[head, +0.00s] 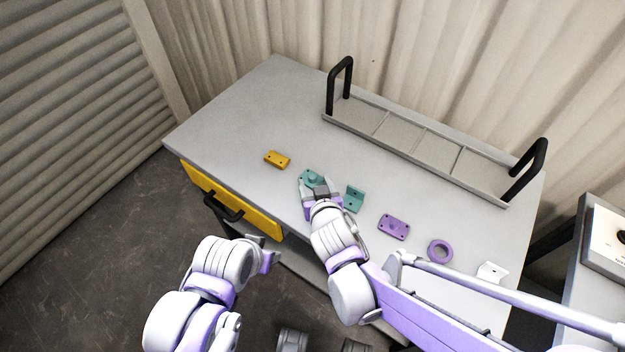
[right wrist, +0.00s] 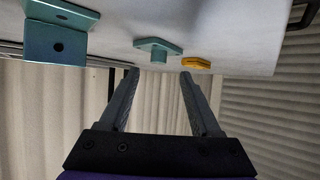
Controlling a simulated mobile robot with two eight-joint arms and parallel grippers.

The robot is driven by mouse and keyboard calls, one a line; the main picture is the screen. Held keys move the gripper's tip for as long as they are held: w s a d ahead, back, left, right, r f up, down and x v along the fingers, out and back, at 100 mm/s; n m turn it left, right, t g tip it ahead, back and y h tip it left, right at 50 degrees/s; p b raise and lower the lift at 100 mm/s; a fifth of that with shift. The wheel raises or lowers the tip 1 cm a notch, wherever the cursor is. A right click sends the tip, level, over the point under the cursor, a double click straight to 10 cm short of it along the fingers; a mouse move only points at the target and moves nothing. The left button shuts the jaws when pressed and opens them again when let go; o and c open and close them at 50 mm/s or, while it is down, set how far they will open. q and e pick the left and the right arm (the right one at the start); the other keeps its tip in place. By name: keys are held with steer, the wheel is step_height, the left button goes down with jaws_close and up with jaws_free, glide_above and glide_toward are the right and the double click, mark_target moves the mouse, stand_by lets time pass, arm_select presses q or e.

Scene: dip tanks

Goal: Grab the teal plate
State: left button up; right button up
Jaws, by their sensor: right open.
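A flat teal plate (head: 311,178) with a raised round boss lies on the grey table, near its front edge. It also shows in the right wrist view (right wrist: 158,46), just beyond the fingertips. A teal angle bracket (head: 354,199) lies to its right and shows large in the wrist view (right wrist: 62,38). My right gripper (head: 320,190) is open and empty, close in front of the teal plate and partly hiding it in the head view. In the wrist view its fingers (right wrist: 161,75) point toward the plate. My left gripper (head: 269,259) hangs off the table's front, its jaws unclear.
A yellow plate (head: 277,158) lies to the left. A purple plate (head: 393,227), a purple ring (head: 440,251) and a white bracket (head: 491,272) lie to the right. A divided tray (head: 411,147) with black handles stands at the back. A yellow drawer (head: 230,203) is under the front edge.

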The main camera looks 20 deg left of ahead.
mark_target(313, 176)
steer(key=x, duration=0.4)
steer(key=shift+d+f, duration=0.1)
steer(key=shift+f, duration=0.15)
jaws_close()
